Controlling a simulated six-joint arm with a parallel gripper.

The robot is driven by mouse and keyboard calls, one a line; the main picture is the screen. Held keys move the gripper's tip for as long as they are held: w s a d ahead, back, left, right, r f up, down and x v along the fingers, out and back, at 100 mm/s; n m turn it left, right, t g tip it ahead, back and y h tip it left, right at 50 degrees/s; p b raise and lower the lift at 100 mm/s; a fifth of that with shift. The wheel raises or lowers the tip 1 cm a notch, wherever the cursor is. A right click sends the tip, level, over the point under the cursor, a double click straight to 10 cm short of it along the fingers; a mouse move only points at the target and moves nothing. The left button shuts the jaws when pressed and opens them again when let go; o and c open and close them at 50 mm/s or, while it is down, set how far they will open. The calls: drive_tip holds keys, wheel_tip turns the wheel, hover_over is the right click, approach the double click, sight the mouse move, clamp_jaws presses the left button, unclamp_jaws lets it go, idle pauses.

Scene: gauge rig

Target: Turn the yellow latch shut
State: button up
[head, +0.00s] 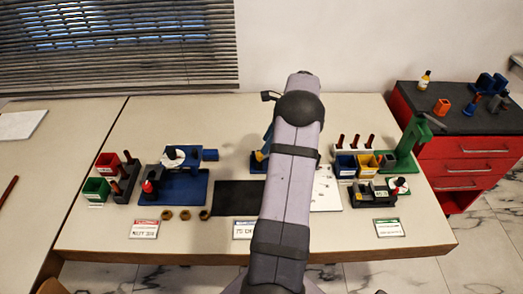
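A small yellow part (259,156) shows at the left edge of my arm, in the middle of the table. It sits against a blue fixture (254,164), and my arm hides the rest of both. It may be the yellow latch, but I cannot tell its shape or which way it is turned. My arm rises through the middle of the view. My gripper does not show, and I cannot see whether it touches anything.
A blue fixture with a white disc (174,157) stands on the left, near red and green bins. A black mat (238,197) lies left of my arm. Blue and yellow bins, a green stand (408,145) and a white-topped green fixture (398,186) are on the right. The table's front strip holds labels.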

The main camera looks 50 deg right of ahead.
sight(260, 154)
drive_tip(key=shift+p+x, duration=0.75)
drive_tip(key=shift+x, duration=2.15)
clamp_jaws()
